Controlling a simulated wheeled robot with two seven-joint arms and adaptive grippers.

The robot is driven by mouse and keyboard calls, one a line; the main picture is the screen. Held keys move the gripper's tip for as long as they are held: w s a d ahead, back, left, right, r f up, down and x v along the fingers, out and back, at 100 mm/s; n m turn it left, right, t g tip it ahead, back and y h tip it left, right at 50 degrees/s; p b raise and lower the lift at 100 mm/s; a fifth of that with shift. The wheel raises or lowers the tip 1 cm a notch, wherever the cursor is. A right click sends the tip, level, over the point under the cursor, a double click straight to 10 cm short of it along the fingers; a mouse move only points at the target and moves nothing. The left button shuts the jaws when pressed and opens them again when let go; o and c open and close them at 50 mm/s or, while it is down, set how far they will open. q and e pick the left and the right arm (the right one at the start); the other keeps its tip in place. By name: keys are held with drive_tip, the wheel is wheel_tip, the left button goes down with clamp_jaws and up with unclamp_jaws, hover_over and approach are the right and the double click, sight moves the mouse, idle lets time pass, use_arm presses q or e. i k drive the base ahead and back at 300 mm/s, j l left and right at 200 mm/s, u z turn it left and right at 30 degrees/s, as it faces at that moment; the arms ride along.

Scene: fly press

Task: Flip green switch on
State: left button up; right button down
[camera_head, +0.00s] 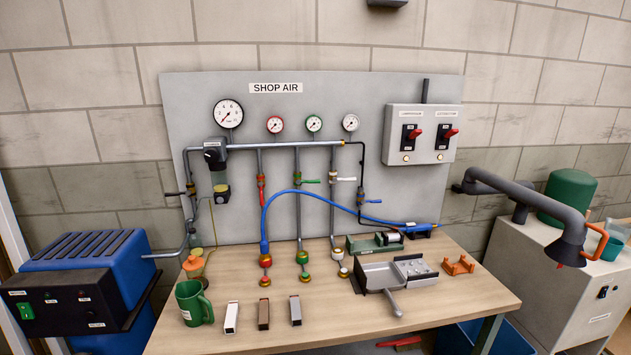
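A small green switch (25,311) sits at the left end of the black front panel (62,308) of a blue machine (85,250) at the left. It is too small to tell which way it is set. Neither of my grippers shows in the head view.
A wooden workbench (450,305) holds a green mug (193,303), several small blocks and a grey metal fixture (395,278). Behind it stands the "SHOP AIR" board (350,90) with gauges, pipes and a blue hose (310,194). A grey cabinet (545,280) stands at the right.

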sight(26, 310)
drive_tip(key=u, duration=1.55)
